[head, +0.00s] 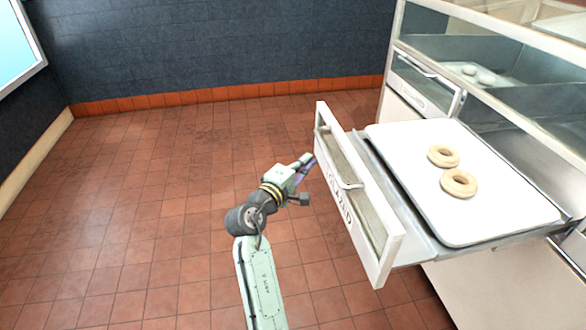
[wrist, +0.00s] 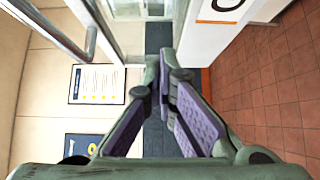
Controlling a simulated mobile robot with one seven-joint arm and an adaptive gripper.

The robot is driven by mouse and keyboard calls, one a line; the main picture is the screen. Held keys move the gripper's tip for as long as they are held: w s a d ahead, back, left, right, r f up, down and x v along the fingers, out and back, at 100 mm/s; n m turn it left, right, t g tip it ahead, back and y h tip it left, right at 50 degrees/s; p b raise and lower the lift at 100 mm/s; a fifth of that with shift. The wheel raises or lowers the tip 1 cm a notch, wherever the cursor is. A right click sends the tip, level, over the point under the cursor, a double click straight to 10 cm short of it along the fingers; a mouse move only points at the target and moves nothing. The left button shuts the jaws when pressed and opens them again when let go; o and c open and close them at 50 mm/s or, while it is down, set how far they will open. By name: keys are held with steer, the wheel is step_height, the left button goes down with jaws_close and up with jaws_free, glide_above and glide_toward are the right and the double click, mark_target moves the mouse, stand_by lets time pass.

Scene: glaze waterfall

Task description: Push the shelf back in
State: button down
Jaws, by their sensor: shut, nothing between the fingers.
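The shelf is a pulled-out drawer with a white-framed glass front panel (head: 385,255) and a metal handle (head: 350,184). Behind the panel it bears a white tray (head: 420,190) with two pale ring doughnuts, one (head: 443,156) behind the other (head: 459,183). The shelf sticks out from the white cabinet over the floor. My gripper (head: 306,162) is shut and empty, close to the left end of the front panel; I cannot tell whether it touches. In the wrist view its purple-padded fingers (wrist: 165,80) meet at the tips.
The glass-fronted cabinet (head: 500,65) fills the right side, with another closed drawer (head: 425,82) farther back. The tiled floor (head: 150,200) to the left is clear up to the dark wall (head: 220,45). Framed posters (wrist: 97,84) show in the wrist view.

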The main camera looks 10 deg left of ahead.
steer(key=shift+w+d+p, duration=0.25)
steer(key=shift+w+d, duration=0.05)
steer(key=shift+d, duration=0.6)
steer(key=shift+w+d+p, duration=0.2)
steer(key=shift+w+d, duration=0.05)
steer(key=shift+d, duration=0.65)
